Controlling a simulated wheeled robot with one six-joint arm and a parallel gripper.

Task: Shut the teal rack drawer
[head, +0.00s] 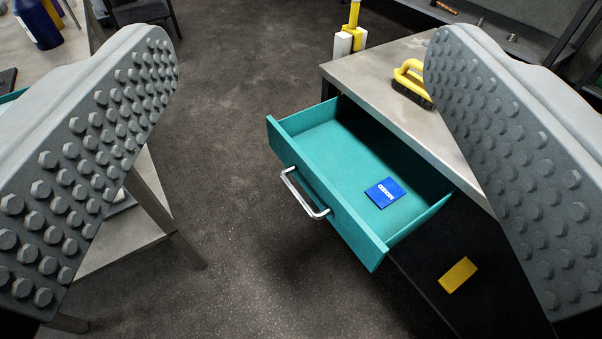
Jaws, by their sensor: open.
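The teal drawer (326,213) is pulled well out of a dark rack with a grey top. Its front carries a silver bar handle (303,195) and faces the lower left. A small blue square with white lettering (384,193) lies on the drawer floor. My gripper (302,120) is open, its two studded grey fingers at the left and right edges of the view. Nothing is between the fingers' pads that I can see held; the drawer shows beyond them, apart from the fingers. The right finger hides part of the rack top.
A yellow-handled brush (411,84) lies on the rack top (372,75), and a yellow and white item (350,35) stands at its far corner. A yellow label (458,275) is on the dark rack side. A table (130,215) is at the left. Dark floor (225,110) between is clear.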

